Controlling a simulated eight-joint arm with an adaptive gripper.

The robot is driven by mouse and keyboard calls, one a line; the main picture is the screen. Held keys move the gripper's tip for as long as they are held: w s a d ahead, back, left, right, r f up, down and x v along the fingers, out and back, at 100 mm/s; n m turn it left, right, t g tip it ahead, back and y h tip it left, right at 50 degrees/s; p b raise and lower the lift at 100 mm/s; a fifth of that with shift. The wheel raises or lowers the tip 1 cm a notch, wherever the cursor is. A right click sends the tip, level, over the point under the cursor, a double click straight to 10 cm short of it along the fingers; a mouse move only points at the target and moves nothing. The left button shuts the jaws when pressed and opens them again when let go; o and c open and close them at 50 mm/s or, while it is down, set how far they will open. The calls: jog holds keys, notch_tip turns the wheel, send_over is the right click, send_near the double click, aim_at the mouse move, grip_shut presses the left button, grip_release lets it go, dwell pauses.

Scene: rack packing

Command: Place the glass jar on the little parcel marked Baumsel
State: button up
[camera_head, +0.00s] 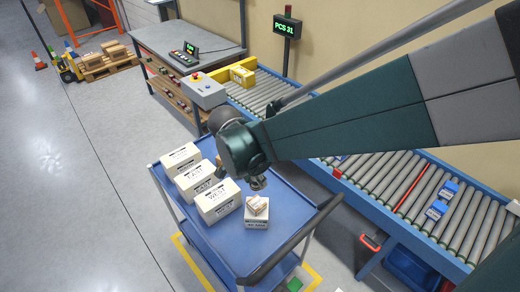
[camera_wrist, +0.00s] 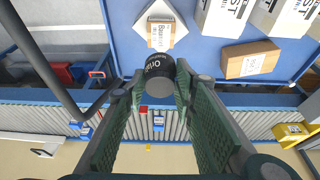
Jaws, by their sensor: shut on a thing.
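My gripper (camera_wrist: 158,80) is shut on a jar (camera_wrist: 158,67) with a dark label and pale lettering, held between the two green fingers in the wrist view. In the head view the gripper end (camera_head: 258,183) is just above a small brown parcel (camera_head: 257,204), which sits on a white box. The wrist view shows this parcel (camera_wrist: 160,36) just beyond the jar, apart from it in the picture. It bears a white label, too small to read for sure. A second brown parcel (camera_wrist: 249,60) lies on the blue cart top; my arm probably hides it in the head view.
The blue cart (camera_head: 222,252) also carries the white box (camera_head: 256,222) under the small parcel and several larger white boxes (camera_head: 219,200) at left. A roller conveyor (camera_head: 395,185) runs behind. The cart's front is clear.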

jog(key=shift+f, duration=0.1)
dwell(0.3)
send_over(260, 201)
jog(key=a, duration=0.1)
jog(key=shift+s+a+f+b, duration=0.1)
jog(key=shift+s+f+b, duration=0.1)
jog(key=shift+f, duration=1.25)
jog(key=shift+s+f+b, duration=0.15)
jog(key=shift+s+f, duration=0.05)
jog(key=shift+f, duration=1.2)
jog(key=shift+f, duration=2.05)
jog(key=shift+f+b, duration=0.15)
jog(key=shift+b, duration=0.25)
jog(key=o, duration=0.9)
